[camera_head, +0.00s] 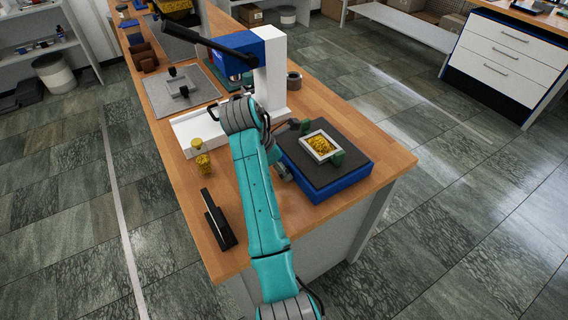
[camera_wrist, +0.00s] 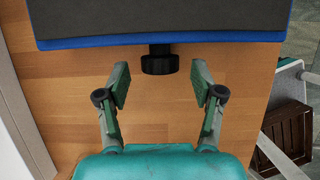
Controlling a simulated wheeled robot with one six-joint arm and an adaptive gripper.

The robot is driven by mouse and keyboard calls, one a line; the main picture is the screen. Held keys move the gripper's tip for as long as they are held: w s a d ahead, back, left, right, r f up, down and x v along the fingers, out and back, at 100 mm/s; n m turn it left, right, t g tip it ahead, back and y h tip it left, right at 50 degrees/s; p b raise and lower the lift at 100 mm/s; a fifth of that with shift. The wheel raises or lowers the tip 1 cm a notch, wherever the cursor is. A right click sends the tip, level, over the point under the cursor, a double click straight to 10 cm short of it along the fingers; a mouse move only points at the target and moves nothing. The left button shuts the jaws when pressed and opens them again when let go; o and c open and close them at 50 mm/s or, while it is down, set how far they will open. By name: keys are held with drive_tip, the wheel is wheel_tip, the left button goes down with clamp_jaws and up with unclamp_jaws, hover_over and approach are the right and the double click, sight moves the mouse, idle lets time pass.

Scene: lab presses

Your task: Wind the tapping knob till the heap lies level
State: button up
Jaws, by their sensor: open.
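The tapping unit has a blue base (camera_head: 338,187) and a dark grey top (camera_head: 318,172), near the front end of the wooden bench. On it sits a square white frame (camera_head: 335,153) holding a yellow granular heap (camera_head: 320,145), with green blocks at two of its corners; I cannot tell how level the heap is. In the wrist view the black ribbed knob (camera_wrist: 160,63) sticks out from the blue edge of the unit (camera_wrist: 90,42). My gripper (camera_wrist: 160,84) is open, its green fingers apart on either side of the knob, slightly short of it and not touching. In the head view my arm mostly hides the gripper and knob.
A blue and white press (camera_head: 272,80) with a black lever stands behind my arm. Small yellow-filled cups (camera_head: 203,163) and a black block (camera_head: 218,222) stand on the bench (camera_head: 190,205) to the left. A brown crate (camera_wrist: 288,130) shows below right in the wrist view.

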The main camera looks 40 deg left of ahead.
drive_tip(key=shift+x, duration=0.95)
drive_tip(key=c, duration=1.1)
drive_tip(key=shift+s+d+m+t+y, duration=0.15)
drive_tip(key=shift+t+y, duration=0.15)
drive_tip(key=shift+y, duration=0.35)
drive_tip(key=shift+w+d+m+t+y, duration=0.15)
drive_tip(key=shift+t+y, duration=0.15)
drive_tip(key=shift+y, duration=0.35)
drive_tip(key=shift+s+t+y, duration=0.1)
drive_tip(key=shift+t+y, duration=0.3)
drive_tip(key=shift+y, duration=0.4)
drive_tip(key=o, duration=1.1)
drive_tip(key=shift+r, duration=0.1)
